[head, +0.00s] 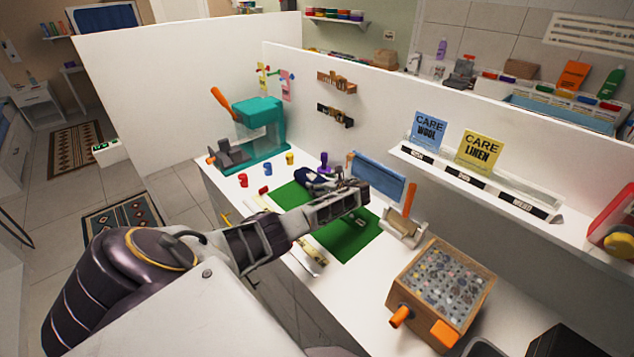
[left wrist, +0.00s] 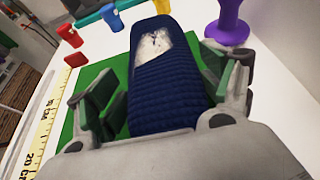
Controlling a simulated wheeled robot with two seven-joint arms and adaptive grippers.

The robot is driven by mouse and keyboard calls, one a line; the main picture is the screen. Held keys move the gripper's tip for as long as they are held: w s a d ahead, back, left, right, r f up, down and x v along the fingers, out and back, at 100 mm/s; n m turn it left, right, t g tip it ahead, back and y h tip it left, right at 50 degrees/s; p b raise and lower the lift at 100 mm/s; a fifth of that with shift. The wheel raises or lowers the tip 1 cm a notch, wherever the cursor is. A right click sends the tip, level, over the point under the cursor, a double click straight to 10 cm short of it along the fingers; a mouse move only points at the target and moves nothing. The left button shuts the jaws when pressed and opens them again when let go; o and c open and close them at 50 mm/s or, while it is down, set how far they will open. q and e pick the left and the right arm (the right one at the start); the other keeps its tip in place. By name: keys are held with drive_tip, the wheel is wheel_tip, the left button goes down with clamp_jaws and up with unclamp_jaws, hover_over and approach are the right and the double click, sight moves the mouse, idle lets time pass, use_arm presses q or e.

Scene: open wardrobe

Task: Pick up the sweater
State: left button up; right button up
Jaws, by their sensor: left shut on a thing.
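The sweater (left wrist: 165,95) is a folded or rolled navy-blue ribbed knit with a whitish patch near its far end. In the head view the dark blue sweater (head: 312,179) is over the far part of the green mat (head: 350,237). My left gripper (left wrist: 166,92) has one finger on each side of the sweater and is shut on it. In the head view the left gripper (head: 330,192) partly covers the sweater. I cannot tell whether the sweater touches the mat. My right gripper is not in view.
A purple stamp-like thing (left wrist: 228,22) stands close to the right of the sweater. Small red (head: 243,180), blue and yellow pieces stand beyond. A teal machine (head: 262,120) is at the far end. A blue panel (head: 377,178) and a wooden box (head: 440,283) stand along the bench.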

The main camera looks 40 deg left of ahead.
use_arm(q)
drive_tip(key=shift+r, duration=0.1)
drive_tip(key=shift+a+r, duration=0.1)
drive_tip(key=shift+r, duration=4.8)
drive_tip(key=shift+d, duration=0.2)
